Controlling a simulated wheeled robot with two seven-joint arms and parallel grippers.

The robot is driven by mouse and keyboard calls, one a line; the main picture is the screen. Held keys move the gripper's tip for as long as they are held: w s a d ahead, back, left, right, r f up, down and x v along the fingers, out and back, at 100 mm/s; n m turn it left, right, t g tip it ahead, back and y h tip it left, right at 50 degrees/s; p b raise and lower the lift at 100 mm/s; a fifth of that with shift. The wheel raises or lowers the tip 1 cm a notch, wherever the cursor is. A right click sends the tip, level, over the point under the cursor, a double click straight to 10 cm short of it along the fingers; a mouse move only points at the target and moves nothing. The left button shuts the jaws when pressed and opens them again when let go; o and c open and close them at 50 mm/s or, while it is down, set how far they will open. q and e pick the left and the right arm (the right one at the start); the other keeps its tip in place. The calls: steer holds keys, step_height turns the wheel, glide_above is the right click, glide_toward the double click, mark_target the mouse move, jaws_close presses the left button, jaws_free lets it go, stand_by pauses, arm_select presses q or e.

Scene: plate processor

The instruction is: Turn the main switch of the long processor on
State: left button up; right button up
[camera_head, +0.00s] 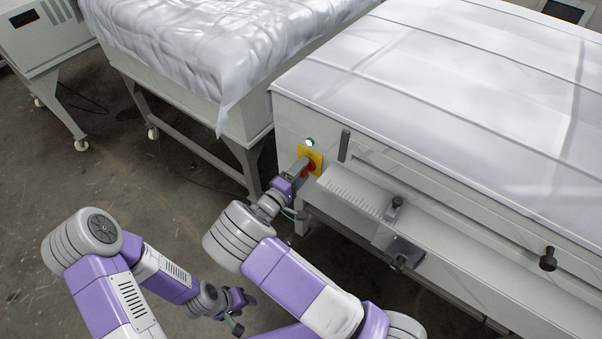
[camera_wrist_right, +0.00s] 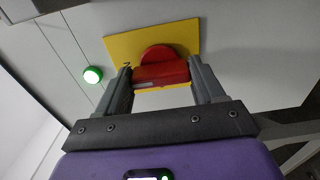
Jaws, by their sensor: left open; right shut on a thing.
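The main switch is a red rotary knob (camera_head: 310,167) on a yellow plate (camera_head: 316,154) at the near left corner of the long processor (camera_head: 400,150). In the right wrist view the red knob (camera_wrist_right: 162,70) sits between the two fingers of my right gripper (camera_wrist_right: 163,88), on the yellow plate (camera_wrist_right: 125,50). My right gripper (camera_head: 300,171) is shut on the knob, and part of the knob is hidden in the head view. A round green light (camera_head: 309,142) beside the plate looks lit; it glows in the wrist view (camera_wrist_right: 92,75). My left gripper (camera_head: 238,312) is open and empty, low over the floor.
A plastic-covered machine (camera_head: 200,45) on a wheeled frame stands to the left of the processor. A ledge (camera_head: 350,190) with dark clamps and a black knob (camera_head: 548,259) runs along the processor's front. The floor (camera_head: 60,170) at left is open.

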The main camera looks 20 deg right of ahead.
stand_by(0.4)
steer(key=o, duration=1)
steer(key=shift+o, duration=0.2)
steer(key=p+v, duration=0.1)
steer(key=v, duration=0.6)
steer(key=shift+s+a, duration=0.15)
steer(key=shift+a, duration=0.1)
steer(key=shift+d, duration=0.1)
